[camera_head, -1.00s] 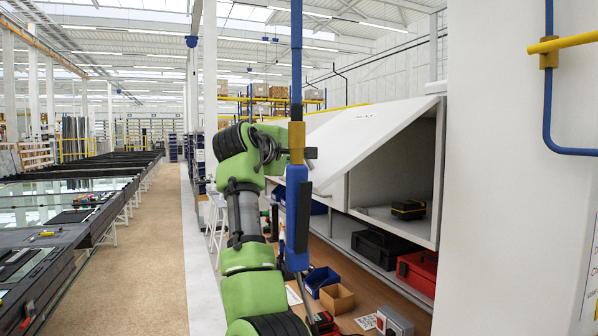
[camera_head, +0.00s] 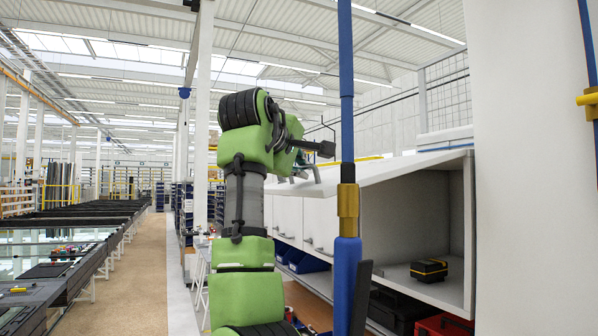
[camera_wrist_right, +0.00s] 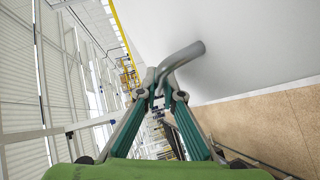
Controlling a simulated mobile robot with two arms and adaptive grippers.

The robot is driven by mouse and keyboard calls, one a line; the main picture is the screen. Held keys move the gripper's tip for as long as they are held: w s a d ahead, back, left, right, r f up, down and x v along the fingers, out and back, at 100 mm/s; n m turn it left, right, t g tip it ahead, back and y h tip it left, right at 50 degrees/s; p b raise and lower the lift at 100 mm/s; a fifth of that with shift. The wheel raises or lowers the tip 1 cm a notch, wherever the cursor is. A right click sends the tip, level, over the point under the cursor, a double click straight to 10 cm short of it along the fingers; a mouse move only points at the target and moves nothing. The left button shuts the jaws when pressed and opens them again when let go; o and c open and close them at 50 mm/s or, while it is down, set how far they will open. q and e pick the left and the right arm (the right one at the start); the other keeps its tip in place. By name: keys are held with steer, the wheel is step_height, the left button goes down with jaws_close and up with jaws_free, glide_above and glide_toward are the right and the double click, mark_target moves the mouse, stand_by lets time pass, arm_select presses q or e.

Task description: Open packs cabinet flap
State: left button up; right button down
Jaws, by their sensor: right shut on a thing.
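The white cabinet flap (camera_head: 385,172) is swung up to a shallow slope above an open compartment (camera_head: 405,220). My right gripper (camera_head: 303,170) is at the flap's outer edge, partly hidden by its own wrist. In the right wrist view, my right gripper (camera_wrist_right: 158,88) has its green fingers closed on the grey bent handle (camera_wrist_right: 184,58). The handle stands out from the flap's white face (camera_wrist_right: 235,45). My left gripper is not in view.
A yellow-and-black box (camera_head: 428,270) stands inside the open compartment. Closed white cabinet doors (camera_head: 288,215) continue to the left. A blue vertical pole (camera_head: 346,90) stands in front of the cabinet. Blue bins (camera_head: 305,262) sit below. The aisle (camera_head: 130,270) at left is clear.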

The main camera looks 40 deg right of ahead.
steer(key=c, duration=2.4)
jaws_free()
steer(key=shift+w+f, duration=0.1)
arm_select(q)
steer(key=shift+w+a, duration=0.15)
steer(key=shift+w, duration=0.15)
arm_select(e)
steer(key=v, duration=1.2)
